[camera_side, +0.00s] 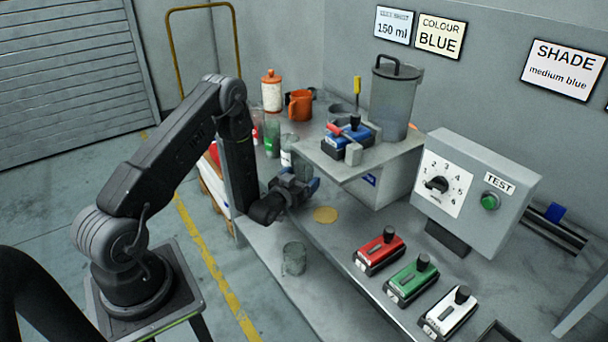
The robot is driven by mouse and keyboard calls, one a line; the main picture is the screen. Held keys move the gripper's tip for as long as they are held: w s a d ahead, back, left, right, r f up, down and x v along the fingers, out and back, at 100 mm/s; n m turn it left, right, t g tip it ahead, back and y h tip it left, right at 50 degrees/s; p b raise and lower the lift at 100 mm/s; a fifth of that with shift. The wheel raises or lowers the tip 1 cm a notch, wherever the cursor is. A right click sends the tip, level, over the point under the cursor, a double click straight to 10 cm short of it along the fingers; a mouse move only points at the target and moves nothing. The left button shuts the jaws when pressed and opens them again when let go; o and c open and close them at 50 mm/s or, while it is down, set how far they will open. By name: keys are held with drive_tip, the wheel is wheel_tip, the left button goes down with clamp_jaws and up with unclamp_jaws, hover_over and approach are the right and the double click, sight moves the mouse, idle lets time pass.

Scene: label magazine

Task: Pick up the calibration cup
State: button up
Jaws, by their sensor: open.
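A clear, greyish cup (294,260) stands upright on the front part of the grey bench, and it may be the calibration cup; no label on it can be read. My gripper (304,184) is open and appears empty. It is above and farther back than this cup, apart from it, close to the front edge of the raised shelf. Another clear glass (287,148) stands just behind my gripper, partly hidden by it. An orange mug (299,105) stands farther back.
A raised shelf (383,163) holds a blue device (349,136) and a large lidded grey container (394,98). Red (379,250), green (411,279) and white (448,312) devices line the right front. A test box (475,190) stands behind them.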

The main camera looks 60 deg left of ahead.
drive_tip(key=shift+c, duration=0.4)
drive_tip(key=c, duration=0.9)
drive_tip(key=shift+c, duration=0.2)
drive_tip(key=shift+r, duration=0.1)
